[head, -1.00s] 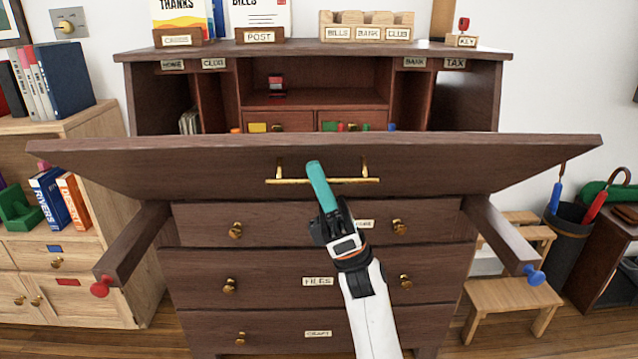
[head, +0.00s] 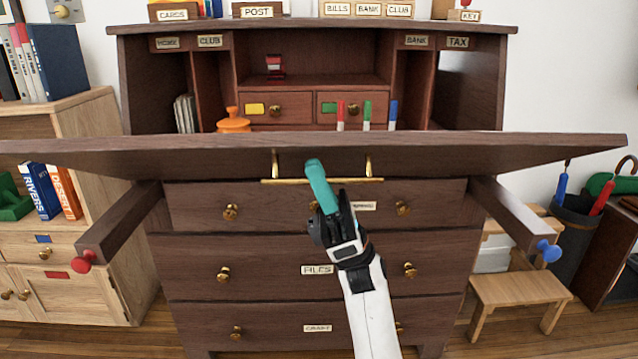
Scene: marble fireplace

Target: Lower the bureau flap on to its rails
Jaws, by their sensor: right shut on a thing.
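The bureau flap (head: 470,150) is a wide dark wooden board, tilted down close to level, its front edge toward me. A gap shows between it and the two pulled-out rails. The left rail (head: 118,222) ends in a red knob (head: 83,261); the right rail (head: 515,215) ends in a blue knob (head: 548,251). A brass bar handle (head: 280,181) hangs on the flap's outer face. My right gripper (head: 318,178), with teal fingers, is shut on this handle near its middle. My left gripper is not in view.
Inside the bureau (head: 315,25) are an orange pot (head: 233,121), several small drawers and red, green and blue markers (head: 367,113). Closed drawers (head: 330,265) lie below. A bookcase (head: 90,130) stands left; a wooden step stool (head: 515,290) and dark bin (head: 572,235) stand right.

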